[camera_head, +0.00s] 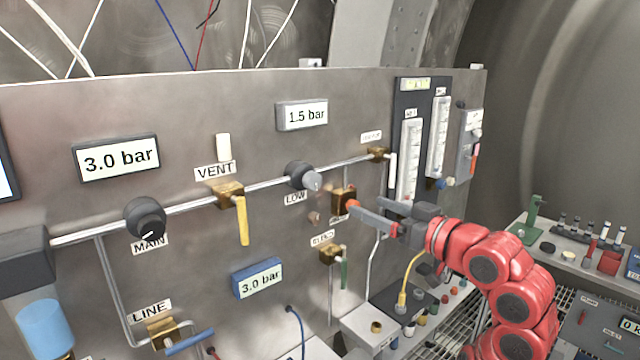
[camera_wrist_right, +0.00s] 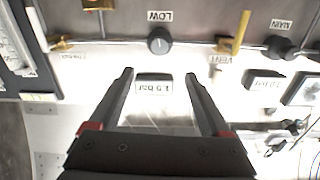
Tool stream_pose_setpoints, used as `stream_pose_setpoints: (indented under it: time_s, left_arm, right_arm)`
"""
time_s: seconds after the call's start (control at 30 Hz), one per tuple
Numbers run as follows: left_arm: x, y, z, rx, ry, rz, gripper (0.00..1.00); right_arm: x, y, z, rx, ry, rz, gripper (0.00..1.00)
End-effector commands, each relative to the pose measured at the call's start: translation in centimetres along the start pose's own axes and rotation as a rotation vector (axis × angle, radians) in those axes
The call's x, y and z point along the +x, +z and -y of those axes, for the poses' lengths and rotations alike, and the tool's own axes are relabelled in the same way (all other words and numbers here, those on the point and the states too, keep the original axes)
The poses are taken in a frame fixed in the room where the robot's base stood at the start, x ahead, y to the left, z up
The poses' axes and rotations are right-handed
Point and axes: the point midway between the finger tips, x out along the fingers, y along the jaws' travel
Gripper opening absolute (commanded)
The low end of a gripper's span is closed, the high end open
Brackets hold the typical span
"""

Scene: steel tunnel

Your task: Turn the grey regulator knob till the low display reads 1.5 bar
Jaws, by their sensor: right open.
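The grey LOW regulator knob (camera_head: 302,176) sits on the horizontal pipe of the steel panel, above its LOW label. It also shows in the right wrist view (camera_wrist_right: 160,41). The low display (camera_head: 303,115) above it reads 1.5 bar; in the wrist view the display (camera_wrist_right: 154,86) appears upside down between my fingers. My right gripper (camera_head: 368,208) is open and empty, right of and slightly below the knob in the head view, apart from it. The wrist view shows its two spread fingers (camera_wrist_right: 160,76) with nothing between them touching. My left gripper is not in view.
The black MAIN knob (camera_head: 146,218) and its 3.0 bar display (camera_head: 116,158) are at left. The VENT valve's yellow handle (camera_head: 243,220) hangs left of the LOW knob. A brass valve (camera_head: 343,200) is close to my right fingers. Flowmeters (camera_head: 437,137) stand at right.

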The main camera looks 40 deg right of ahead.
Motion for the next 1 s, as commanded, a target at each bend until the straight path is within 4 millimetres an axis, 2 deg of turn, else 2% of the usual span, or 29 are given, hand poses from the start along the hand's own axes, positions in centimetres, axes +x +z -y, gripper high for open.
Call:
stream_pose_setpoints:
  time_s: [0.4, 0.6, 0.8, 1.0]
  left_arm:
    - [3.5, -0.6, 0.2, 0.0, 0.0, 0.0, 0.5]
    - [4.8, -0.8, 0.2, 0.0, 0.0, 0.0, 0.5]
    - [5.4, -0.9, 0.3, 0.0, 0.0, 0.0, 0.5]
    - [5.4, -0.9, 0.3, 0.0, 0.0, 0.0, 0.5]
  right_arm:
    - [9.8, -0.5, 0.2, 0.004, -0.004, -0.001, 0.81]
    - [13.7, -0.4, 0.1, 0.004, -0.002, 0.0, 0.81]
    - [15.6, -0.3, 0.0, 0.002, 0.0, -0.005, 0.81]
    - [16.0, -0.2, -0.1, 0.002, 0.002, -0.005, 0.81]
